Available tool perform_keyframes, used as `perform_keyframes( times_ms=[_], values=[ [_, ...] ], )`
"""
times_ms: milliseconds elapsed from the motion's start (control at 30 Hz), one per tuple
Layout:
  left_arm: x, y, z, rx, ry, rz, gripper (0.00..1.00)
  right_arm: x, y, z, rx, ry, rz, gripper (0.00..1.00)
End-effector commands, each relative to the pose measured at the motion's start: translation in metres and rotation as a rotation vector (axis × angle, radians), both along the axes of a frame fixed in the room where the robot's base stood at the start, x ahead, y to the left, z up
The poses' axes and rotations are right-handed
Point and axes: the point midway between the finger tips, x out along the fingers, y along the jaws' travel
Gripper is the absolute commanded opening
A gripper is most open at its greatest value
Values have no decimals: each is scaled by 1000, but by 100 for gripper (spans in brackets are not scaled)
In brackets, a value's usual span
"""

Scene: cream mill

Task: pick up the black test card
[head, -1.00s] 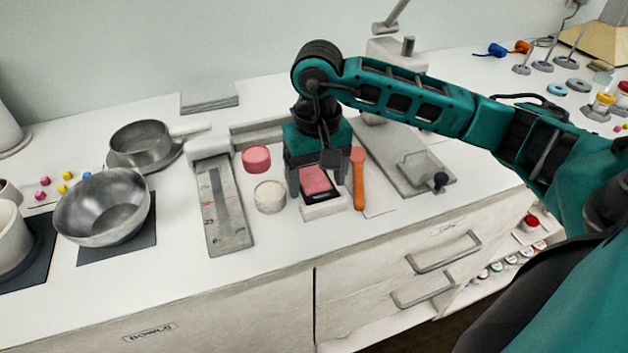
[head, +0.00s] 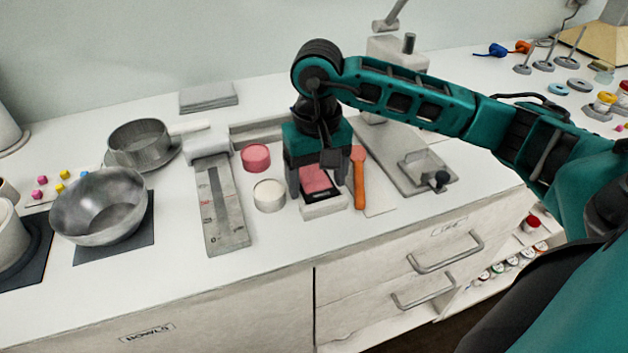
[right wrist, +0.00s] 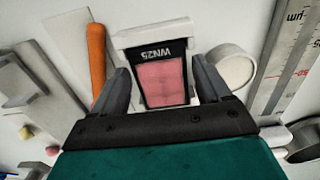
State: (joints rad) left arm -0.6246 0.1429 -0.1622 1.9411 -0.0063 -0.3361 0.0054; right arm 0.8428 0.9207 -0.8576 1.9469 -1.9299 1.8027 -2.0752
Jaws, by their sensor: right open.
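The black test card (right wrist: 163,50) has a large pink patch on its face and light lettering along one edge. It rests on a small white block or stand (head: 325,210) near the front of the counter. In the head view the card (head: 316,181) is partly hidden by my right gripper (head: 319,190). In the right wrist view my right gripper (right wrist: 163,90) is open, with one finger on either side of the card. I see a gap between each finger and the card, and nothing is held. My left gripper is out of view.
An orange spatula (head: 359,180) lies just right of the card. A white round tub (head: 269,196) and a pink one (head: 256,158) stand to its left. Further left are a grey graduated gauge (head: 222,215) and a metal bowl (head: 100,207). The counter front edge is close.

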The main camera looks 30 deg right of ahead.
Motion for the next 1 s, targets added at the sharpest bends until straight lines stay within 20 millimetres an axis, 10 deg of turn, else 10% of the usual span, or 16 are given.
perform_keyframes(
  times_ms=[567,1000],
  values=[
    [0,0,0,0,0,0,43,0,0,0,0,-1,0,34],
    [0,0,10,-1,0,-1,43,0,0,7,0,0,0,33]
  ],
)
